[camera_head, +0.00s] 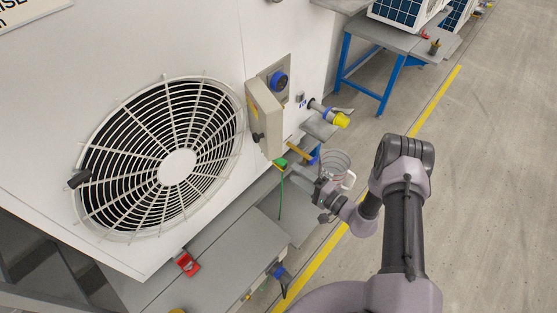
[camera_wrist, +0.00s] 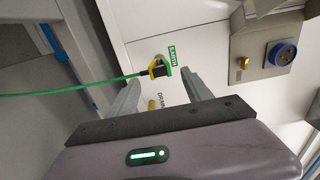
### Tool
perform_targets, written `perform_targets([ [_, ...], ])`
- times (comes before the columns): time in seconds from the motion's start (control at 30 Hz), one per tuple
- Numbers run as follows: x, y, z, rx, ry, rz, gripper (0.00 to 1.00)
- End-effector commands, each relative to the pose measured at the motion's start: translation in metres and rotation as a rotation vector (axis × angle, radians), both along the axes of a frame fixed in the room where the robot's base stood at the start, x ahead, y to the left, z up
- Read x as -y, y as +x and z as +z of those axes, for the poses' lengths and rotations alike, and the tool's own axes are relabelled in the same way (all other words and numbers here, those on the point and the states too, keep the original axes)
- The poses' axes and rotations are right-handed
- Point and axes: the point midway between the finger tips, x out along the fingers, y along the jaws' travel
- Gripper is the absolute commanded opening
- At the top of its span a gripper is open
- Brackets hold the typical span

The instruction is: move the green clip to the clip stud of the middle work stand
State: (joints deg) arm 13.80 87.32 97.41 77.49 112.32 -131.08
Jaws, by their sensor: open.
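The green clip (camera_head: 281,162) is at the side of the white machine, below the grey control box, with a thin green cable hanging from it. In the wrist view the clip (camera_wrist: 158,68) shows green, yellow and black beside a green EARTH label, its cable running left. My gripper (camera_wrist: 160,80) is open, its two fingers on either side of the clip in the picture. I cannot tell whether they touch it. In the head view my gripper (camera_head: 316,187) is small, low and right of the clip. I cannot make out the middle work stand's clip stud.
The machine has a large round fan grille (camera_head: 178,166), a control box (camera_head: 264,118) and a yellow-ended valve (camera_head: 341,120). A clear jug (camera_head: 337,165) is close by my gripper. A grey shelf (camera_head: 215,262) carries a red item (camera_head: 187,263). A blue-legged stand (camera_head: 392,86) is behind; the right floor is clear.

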Motion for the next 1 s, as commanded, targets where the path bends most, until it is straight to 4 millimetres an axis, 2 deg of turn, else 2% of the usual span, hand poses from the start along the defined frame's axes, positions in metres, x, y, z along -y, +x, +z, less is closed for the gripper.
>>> perform_targets([
  [0.17,-0.006,0.004,0.000,0.000,-0.001,0.002,0.58],
  [0.7,-0.064,0.049,-0.002,0.000,-0.001,0.004,0.58],
  [1.0,-0.072,0.055,0.000,-0.001,0.001,0.002,0.58],
])
